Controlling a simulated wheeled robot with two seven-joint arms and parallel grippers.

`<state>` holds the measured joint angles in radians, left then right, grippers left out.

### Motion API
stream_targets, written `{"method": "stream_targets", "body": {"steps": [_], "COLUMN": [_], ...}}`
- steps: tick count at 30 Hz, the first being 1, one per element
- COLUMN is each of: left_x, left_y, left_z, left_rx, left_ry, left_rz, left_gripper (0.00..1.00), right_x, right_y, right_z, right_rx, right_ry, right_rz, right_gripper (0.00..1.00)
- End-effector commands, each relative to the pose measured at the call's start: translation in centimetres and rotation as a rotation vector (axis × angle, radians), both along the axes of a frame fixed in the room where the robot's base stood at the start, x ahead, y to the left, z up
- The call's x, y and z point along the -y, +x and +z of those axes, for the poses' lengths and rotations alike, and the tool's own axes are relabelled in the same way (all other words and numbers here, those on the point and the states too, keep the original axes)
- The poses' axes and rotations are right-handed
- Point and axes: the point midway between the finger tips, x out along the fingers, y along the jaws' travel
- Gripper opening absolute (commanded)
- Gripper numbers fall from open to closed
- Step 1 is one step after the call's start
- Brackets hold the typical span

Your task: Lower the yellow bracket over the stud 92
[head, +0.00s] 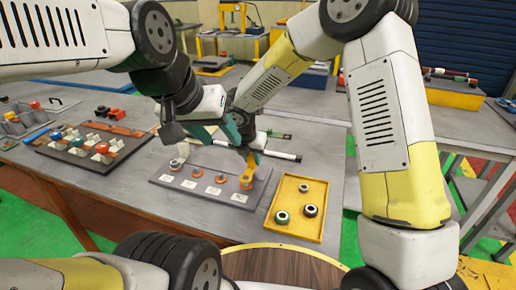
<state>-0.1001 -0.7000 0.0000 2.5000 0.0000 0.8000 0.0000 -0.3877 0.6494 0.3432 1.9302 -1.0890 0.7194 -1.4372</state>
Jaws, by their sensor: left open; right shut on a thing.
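The yellow bracket (248,172) is upright, with its lower ring (246,183) at the right end of the grey board (203,200). My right gripper (250,152) is shut on the bracket's upper end. The stud under the ring is hidden, and I cannot tell whether the ring is around it or just above it. The number 92 cannot be read. Several studs with orange washers, one at the middle (220,178), stand in a row on the board with white labels. My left gripper (187,134) is open and empty above the board's back left.
A yellow tray (269,231) with a few dark and green rings lies right of the board. A dark board (62,150) with red and white parts lies left. Thin rods (280,155) lie behind the bracket. Both grippers are close together.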

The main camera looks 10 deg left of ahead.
Motion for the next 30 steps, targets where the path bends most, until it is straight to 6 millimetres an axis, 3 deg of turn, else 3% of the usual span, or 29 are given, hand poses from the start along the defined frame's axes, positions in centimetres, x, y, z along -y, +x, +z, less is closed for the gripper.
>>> {"method": "stream_targets", "body": {"steps": [30], "left_x": [0.0], "left_y": [0.0], "left_z": [0.0], "left_rx": [0.0], "left_ry": [0.0], "left_rz": [0.0], "left_gripper": [0.48], "right_x": [0.0], "right_y": [0.0], "right_z": [-1.2], "right_rx": [0.0], "right_ry": [-0.001], "right_rz": [0.0], "right_gripper": [0.0]}}
